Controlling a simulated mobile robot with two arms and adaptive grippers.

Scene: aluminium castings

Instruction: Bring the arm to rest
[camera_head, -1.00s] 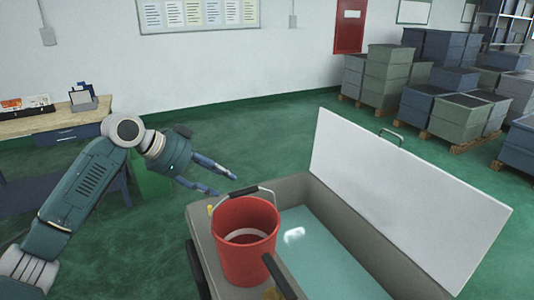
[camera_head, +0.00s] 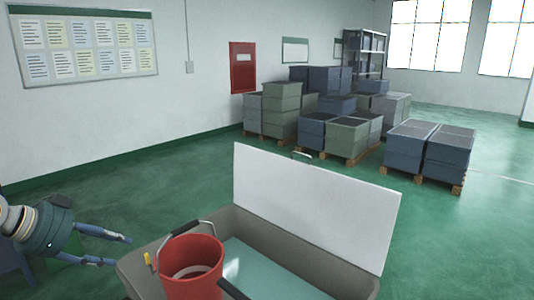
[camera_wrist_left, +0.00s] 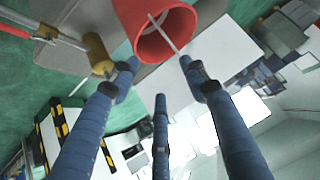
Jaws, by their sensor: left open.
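My left gripper (camera_head: 118,250) is at the left edge of the head view, its fingers apart and pointing right. It is empty, with a gap between it and the red bucket. The red bucket (camera_head: 193,277) stands at the near left end of a grey tub with its handle raised. In the left wrist view the bucket (camera_wrist_left: 165,40) is at the top, beyond the spread blue fingers (camera_wrist_left: 160,95). My right gripper is in neither view.
The grey tub (camera_head: 330,268) holds pale liquid, and its white lid (camera_head: 315,210) stands open. Stacked bins (camera_head: 345,135) on pallets stand at the back right. A notice board (camera_head: 88,46) hangs on the left wall. Green floor (camera_head: 150,195) is clear behind the tub.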

